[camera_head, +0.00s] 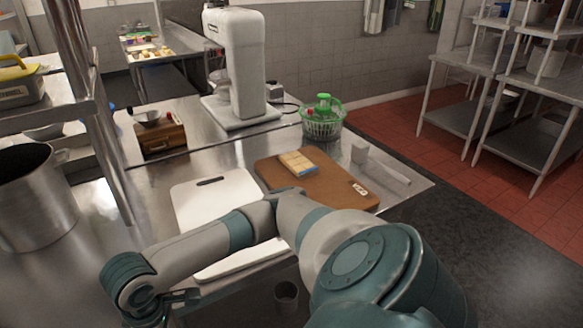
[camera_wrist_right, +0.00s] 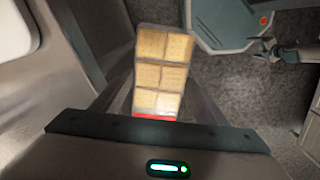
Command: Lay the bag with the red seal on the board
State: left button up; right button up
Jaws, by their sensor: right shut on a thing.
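A clear bag of square pale pieces with a red seal (camera_wrist_right: 157,75) shows in the right wrist view. My right gripper (camera_wrist_right: 155,100) is shut on it at its red-sealed end. In the head view my right arm crosses to the lower left, and the bag and fingertips are out of sight. A brown board (camera_head: 335,193) lies on the steel counter, with a blue-sealed bag (camera_head: 297,163) on its far part. A white board (camera_head: 217,200) lies to its left, partly covered by my arm. What seems to be my left gripper (camera_wrist_right: 268,52) shows small in the right wrist view.
A green salad spinner (camera_head: 323,122) stands behind the brown board. A white utensil (camera_head: 380,165) lies to its right. A white mixer (camera_head: 238,70), a wooden box (camera_head: 160,138) with a bowl and a large steel pot (camera_head: 35,205) stand around the counter.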

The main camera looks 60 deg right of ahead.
jog(key=f+m, duration=0.2)
jog(key=m, duration=0.1)
jog(key=f+m, duration=0.2)
jog(key=m, duration=0.1)
jog(key=shift+s+a+f, duration=0.15)
jog(key=shift+s+a, duration=0.05)
